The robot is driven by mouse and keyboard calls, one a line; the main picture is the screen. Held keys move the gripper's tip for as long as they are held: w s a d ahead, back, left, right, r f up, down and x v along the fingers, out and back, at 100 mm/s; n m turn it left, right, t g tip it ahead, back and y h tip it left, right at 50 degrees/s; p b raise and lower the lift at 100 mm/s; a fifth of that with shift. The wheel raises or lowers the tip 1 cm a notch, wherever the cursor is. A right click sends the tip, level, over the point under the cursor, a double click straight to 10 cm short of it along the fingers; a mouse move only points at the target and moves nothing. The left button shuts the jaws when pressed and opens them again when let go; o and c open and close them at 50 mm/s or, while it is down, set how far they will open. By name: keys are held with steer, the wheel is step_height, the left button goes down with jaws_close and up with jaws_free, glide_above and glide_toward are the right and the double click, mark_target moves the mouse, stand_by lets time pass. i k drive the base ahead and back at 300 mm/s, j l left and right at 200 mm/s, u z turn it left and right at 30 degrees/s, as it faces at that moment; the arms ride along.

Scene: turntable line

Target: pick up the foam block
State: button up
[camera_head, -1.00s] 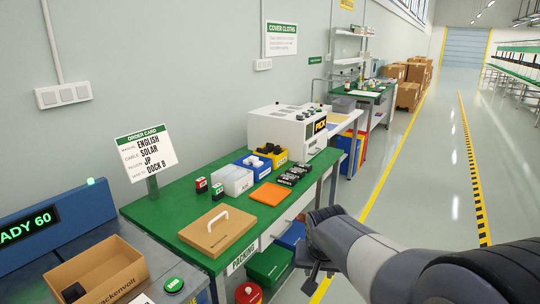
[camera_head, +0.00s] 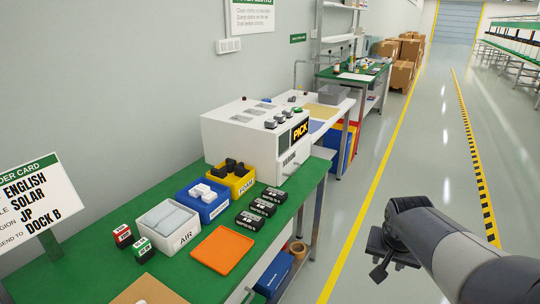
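Dark blocks (camera_head: 232,164) lie in a yellow bin (camera_head: 246,184) whose front label seems to read FOAM. The bin stands on the green bench, in front of a white machine. The blocks are small here, and I cannot tell them apart well. My gripper (camera_head: 384,264) is at the lower right, over the floor and off the bench, well apart from the bin. Its fingers are dark and small in view, and I cannot tell whether they are open. I see nothing held in it.
A blue bin (camera_head: 203,210) with white pieces and a white AIR bin (camera_head: 183,240) stand left of the yellow bin. Black labelled packs (camera_head: 262,206) and an orange tray (camera_head: 222,250) lie in front. The white machine (camera_head: 225,137) rises behind. The aisle floor is clear.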

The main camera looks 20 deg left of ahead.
mark_target(240, 170)
steer(key=i+l+u, duration=0.1)
steer(key=i+u, duration=0.2)
steer(key=i, duration=0.25)
steer(key=i+l+u, duration=0.2)
steer(key=i+u, duration=0.15)
steer(key=i, duration=0.15)
steer(key=i+l+u, duration=0.3)
steer(key=i, duration=0.2)
steer(key=i+l+u, duration=0.25)
steer(key=u, duration=0.15)
steer(key=i+l+u, duration=0.2)
steer(key=u, duration=0.15)
steer(key=i+l+u, duration=0.1)
steer(key=l+u, duration=0.3)
steer(key=i+l+u, duration=0.1)
steer(key=l+u, duration=0.65)
steer(key=i+l, duration=0.05)
steer(key=l, duration=0.05)
